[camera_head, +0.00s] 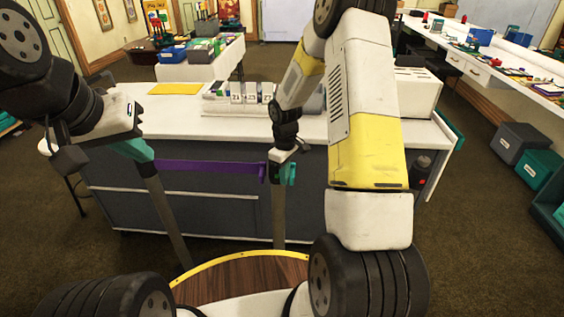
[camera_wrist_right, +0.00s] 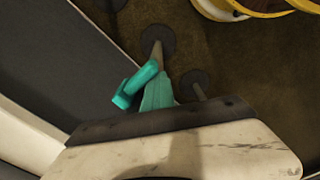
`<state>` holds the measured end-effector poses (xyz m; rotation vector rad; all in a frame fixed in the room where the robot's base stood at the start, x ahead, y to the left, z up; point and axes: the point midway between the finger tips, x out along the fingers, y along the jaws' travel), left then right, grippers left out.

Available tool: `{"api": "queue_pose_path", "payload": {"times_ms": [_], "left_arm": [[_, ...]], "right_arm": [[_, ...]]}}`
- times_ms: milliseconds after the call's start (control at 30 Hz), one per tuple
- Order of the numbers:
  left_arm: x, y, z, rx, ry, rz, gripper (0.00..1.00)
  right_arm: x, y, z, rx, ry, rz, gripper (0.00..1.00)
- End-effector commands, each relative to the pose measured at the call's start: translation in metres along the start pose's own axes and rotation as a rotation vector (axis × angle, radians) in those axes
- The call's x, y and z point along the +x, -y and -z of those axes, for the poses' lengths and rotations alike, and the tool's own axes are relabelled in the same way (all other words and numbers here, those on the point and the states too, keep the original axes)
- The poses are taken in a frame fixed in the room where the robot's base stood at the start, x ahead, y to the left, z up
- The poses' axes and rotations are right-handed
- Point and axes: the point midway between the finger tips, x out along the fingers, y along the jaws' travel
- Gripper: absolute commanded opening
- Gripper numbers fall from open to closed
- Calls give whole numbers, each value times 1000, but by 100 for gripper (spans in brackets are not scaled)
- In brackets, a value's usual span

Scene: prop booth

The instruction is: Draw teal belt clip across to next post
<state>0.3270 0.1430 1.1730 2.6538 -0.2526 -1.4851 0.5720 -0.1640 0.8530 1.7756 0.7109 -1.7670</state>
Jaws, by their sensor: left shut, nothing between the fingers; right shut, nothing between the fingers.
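A purple belt (camera_head: 210,168) spans from the left post (camera_head: 166,215) to the right post (camera_head: 279,215) in the head view. A teal piece (camera_head: 291,174), apparently the belt clip, shows at the right post's top; it also appears as a teal bar (camera_wrist_right: 137,84) in the right wrist view. My right gripper (camera_head: 281,160) is at that post's top, its shut teal fingers (camera_wrist_right: 159,90) right beside the bar. Whether they touch is unclear. My left gripper (camera_head: 139,151) is shut at the left post's top, with nothing held.
A white-topped grey counter (camera_head: 235,128) stands behind the posts, carrying number cards (camera_head: 250,94) and a yellow sheet (camera_head: 175,88). Grey (camera_head: 516,141) and teal (camera_head: 538,168) bins sit at the right. Brown floor is clear at lower left.

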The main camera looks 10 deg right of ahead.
Motion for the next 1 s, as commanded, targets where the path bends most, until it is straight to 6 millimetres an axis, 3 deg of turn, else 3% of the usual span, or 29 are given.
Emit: {"api": "queue_pose_path", "payload": {"times_ms": [267,1000], "left_arm": [[0,0,0,0,0,0,0],[0,0,0,0,0,0,0]], "right_arm": [[6,1,-6,0,6,9,0],[7,-39,-79,6,11,14,0]]}}
